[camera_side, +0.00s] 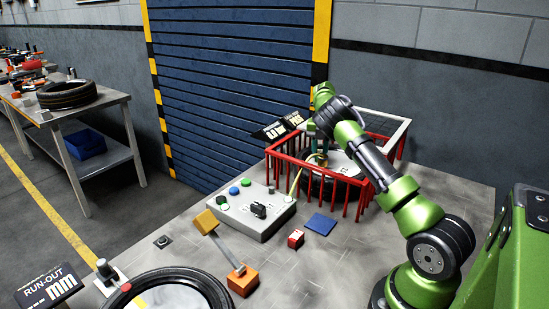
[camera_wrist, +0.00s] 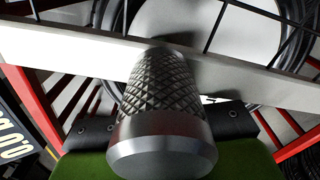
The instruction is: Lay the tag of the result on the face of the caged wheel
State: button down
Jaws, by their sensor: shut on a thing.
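The wheel (camera_side: 343,166) lies inside the red cage (camera_side: 361,200), its pale face partly hidden by the bars and my arm. It also shows through the bars in the wrist view (camera_wrist: 245,40). My gripper (camera_side: 318,156) is down at the cage's left part, over the wheel's side. Contact with the wheel is hidden.
A pale bar (camera_wrist: 60,42) crosses close behind the grip. Another tyre (camera_side: 225,290) lies in front.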

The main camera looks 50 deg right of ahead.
jog(key=shift+f, duration=0.25)
jog(key=c, duration=1.2)
grip_release()
